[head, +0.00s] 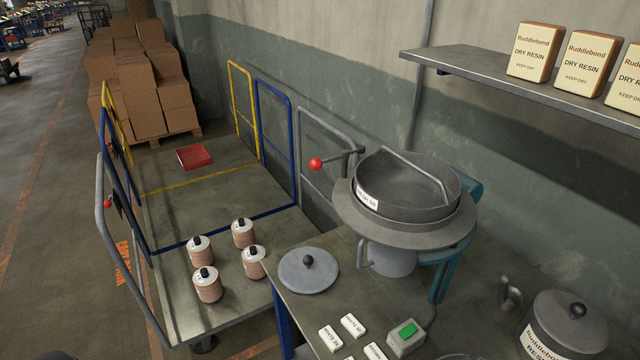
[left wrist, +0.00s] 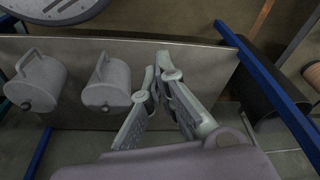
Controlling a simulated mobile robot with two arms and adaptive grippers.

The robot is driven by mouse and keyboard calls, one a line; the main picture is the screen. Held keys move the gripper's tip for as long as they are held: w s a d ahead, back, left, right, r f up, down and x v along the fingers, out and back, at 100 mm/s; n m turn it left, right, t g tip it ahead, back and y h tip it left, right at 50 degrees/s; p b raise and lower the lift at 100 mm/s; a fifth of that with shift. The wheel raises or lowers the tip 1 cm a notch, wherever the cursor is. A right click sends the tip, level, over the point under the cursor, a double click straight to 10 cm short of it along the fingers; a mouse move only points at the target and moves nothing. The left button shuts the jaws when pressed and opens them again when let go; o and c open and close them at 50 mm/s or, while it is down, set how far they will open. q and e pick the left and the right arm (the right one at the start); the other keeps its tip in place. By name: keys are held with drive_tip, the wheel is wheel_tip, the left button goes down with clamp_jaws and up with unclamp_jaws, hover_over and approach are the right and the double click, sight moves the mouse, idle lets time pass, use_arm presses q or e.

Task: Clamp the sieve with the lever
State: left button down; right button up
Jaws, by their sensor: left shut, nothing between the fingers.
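The round grey sieve (head: 408,205), with a white mesh label on its front, sits on the wide-rimmed sifter (head: 394,232) on the bench at the right. A bar handle arches across its top. The lever (head: 338,158) with a red ball knob (head: 316,164) sticks out to the left of the sieve, near its back left edge. My left gripper (left wrist: 157,78) shows only in the left wrist view. My right gripper is in neither view.
A grey lid (head: 308,272), label blocks (head: 352,325) and a green-button box (head: 406,338) lie on the bench, with a resin drum (head: 560,328) at right. Several disc stacks (head: 208,285) stand on the cart. Resin boxes (head: 586,65) sit on the wall shelf (head: 500,76).

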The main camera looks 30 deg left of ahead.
use_arm(q)
drive_tip(key=w+a+r+m+t, duration=0.1)
drive_tip(key=w+r, duration=0.2)
drive_tip(key=r, duration=0.6)
drive_tip(key=w+a+r+t, duration=0.1)
drive_tip(key=w+r+t, duration=0.15)
drive_tip(key=r, duration=0.65)
drive_tip(key=w+a+r+m+t, duration=0.3)
drive_tip(key=w+r+m+t, duration=0.4)
drive_tip(key=w+r, duration=0.3)
drive_tip(key=w+a+r+m+t+y, duration=0.1)
drive_tip(key=w+a+r+m+t, duration=0.3)
drive_tip(key=w+r+m, duration=0.5)
wheel_tip(320, 180, up, 8)
drive_tip(key=w+t+b, duration=0.1)
drive_tip(key=t, duration=0.1)
drive_tip(key=shift+t, duration=0.35)
